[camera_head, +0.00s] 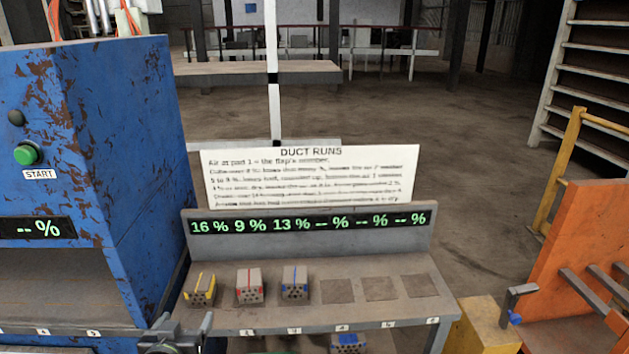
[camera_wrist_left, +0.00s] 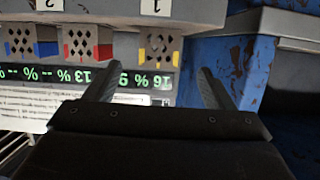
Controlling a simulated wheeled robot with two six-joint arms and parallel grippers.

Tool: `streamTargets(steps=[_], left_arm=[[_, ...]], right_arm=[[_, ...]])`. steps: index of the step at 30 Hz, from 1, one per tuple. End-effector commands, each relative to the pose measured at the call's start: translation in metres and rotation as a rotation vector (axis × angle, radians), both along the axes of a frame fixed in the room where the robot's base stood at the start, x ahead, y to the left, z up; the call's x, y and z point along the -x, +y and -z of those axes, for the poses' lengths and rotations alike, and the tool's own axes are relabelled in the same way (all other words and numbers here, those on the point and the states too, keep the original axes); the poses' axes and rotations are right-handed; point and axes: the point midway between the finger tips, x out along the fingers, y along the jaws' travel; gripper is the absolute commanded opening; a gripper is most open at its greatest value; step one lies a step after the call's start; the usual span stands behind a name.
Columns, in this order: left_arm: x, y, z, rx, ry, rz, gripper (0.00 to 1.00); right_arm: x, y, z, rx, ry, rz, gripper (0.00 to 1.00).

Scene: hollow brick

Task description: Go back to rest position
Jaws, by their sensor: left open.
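My left gripper (camera_head: 178,332) is low in the head view, in front of the left end of the grey bench. Its fingers are apart and nothing shows between them in the left wrist view (camera_wrist_left: 156,85). A yellow-striped hollow brick (camera_head: 199,291), a red-striped brick (camera_head: 250,287) and a blue-striped brick (camera_head: 295,283) stand in a row on the bench (camera_head: 320,315). They also show upside down in the left wrist view, the yellow-striped one (camera_wrist_left: 159,50) nearest the gripper. My right gripper is not in view.
The blue machine (camera_head: 145,160) with a green START button (camera_head: 27,153) stands left, close to my left gripper. The display (camera_head: 310,221) reads 16, 9 and 13 %, then dashes. A DUCT RUNS sign (camera_head: 310,176) stands behind. An orange frame (camera_head: 580,260) is right; another brick (camera_head: 348,343) lies below the bench.

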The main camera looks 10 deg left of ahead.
Motion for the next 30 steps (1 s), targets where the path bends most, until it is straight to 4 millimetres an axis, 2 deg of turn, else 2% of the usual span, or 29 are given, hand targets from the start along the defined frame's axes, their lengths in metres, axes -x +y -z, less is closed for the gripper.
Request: streamTargets(steps=[2, 5, 10, 15, 22, 23, 24, 30], left_arm=[[0.015, -0.001, 0.011, 0.001, 0.055, -0.01, 0.76], [0.051, -0.005, 0.034, -0.002, 0.189, -0.026, 0.76], [0.134, -0.018, 0.07, -0.004, 0.483, -0.022, 0.76], [0.198, -0.032, 0.085, 0.002, 0.698, 0.014, 0.76], [0.27, -0.051, 0.09, 0.02, 0.925, 0.082, 0.76], [0.275, -0.053, 0.092, 0.022, 0.945, 0.09, 0.76], [0.269, -0.051, 0.102, 0.02, 0.943, 0.089, 0.76], [0.257, -0.046, 0.144, 0.028, 0.957, 0.088, 0.76]], right_arm=[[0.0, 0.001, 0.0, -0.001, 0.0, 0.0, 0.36], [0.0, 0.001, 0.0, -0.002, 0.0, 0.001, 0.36], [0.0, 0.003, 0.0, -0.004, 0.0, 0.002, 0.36], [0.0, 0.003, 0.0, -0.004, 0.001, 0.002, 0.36], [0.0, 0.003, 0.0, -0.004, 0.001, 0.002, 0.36], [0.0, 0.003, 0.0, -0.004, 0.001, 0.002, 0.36], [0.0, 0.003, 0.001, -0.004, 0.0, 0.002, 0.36], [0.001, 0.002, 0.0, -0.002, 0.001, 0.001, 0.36]])
